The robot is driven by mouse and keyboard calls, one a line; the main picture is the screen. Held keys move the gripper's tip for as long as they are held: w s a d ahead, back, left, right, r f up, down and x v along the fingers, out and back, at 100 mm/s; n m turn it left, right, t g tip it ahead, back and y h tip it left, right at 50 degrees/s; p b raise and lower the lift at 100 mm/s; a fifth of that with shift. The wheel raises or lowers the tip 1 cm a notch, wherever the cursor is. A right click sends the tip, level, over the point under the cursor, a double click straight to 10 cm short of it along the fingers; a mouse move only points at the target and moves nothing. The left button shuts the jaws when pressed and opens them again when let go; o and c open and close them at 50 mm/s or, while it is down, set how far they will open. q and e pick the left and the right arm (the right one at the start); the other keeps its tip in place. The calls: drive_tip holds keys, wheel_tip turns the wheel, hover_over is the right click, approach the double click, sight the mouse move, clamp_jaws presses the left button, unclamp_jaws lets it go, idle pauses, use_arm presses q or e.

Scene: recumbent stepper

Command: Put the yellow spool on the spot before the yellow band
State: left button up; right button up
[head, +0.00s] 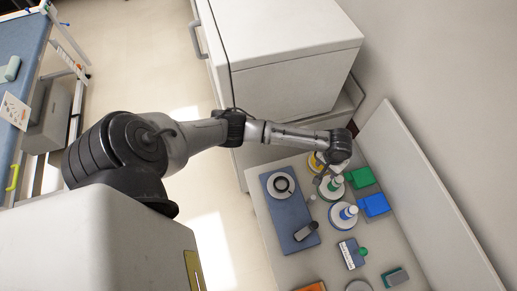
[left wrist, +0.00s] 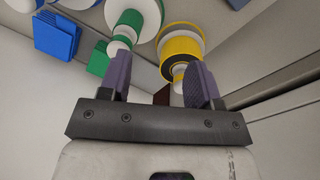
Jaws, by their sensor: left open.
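The yellow spool (left wrist: 182,46) is in the left wrist view, beyond my right-hand finger there, which covers part of it. In the head view only a yellow edge (head: 313,161) shows beside my wrist. My left gripper (left wrist: 160,78) is open, its purple fingers apart with nothing held between them. In the head view the left gripper (head: 326,178) is over the back of the table, close to the yellow and green spools. The yellow band and the spot before it cannot be made out; my wrist covers that area in the head view.
A green spool (head: 335,185) and a blue spool (head: 344,215) stand in a row toward the front, beside a green block (head: 360,177) and a blue block (head: 375,205). A blue mat (head: 281,219) holds a cup (head: 281,184). A white panel (head: 425,195) bounds the right side.

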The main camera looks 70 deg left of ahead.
use_arm(q)
drive_tip(key=s+d+m+t+h, duration=0.1)
drive_tip(key=s+d+m, duration=0.2)
drive_tip(key=s+d, duration=0.35)
drive_tip(key=s+d+m+t+h, duration=0.1)
drive_tip(key=s+d+m, duration=0.15)
drive_tip(key=s, duration=0.65)
drive_tip(key=s+a+r+y, duration=0.1)
drive_tip(key=s+a+r, duration=0.1)
drive_tip(key=s, duration=0.4)
drive_tip(key=s+a+r+m+t+y, duration=0.1)
drive_tip(key=s+a+r, duration=0.1)
drive_tip(key=s, duration=0.4)
drive_tip(key=shift+v, duration=0.95)
drive_tip(key=shift+a+r, duration=0.15)
wheel_tip(320, 180, up, 12)
drive_tip(key=p, duration=1.2)
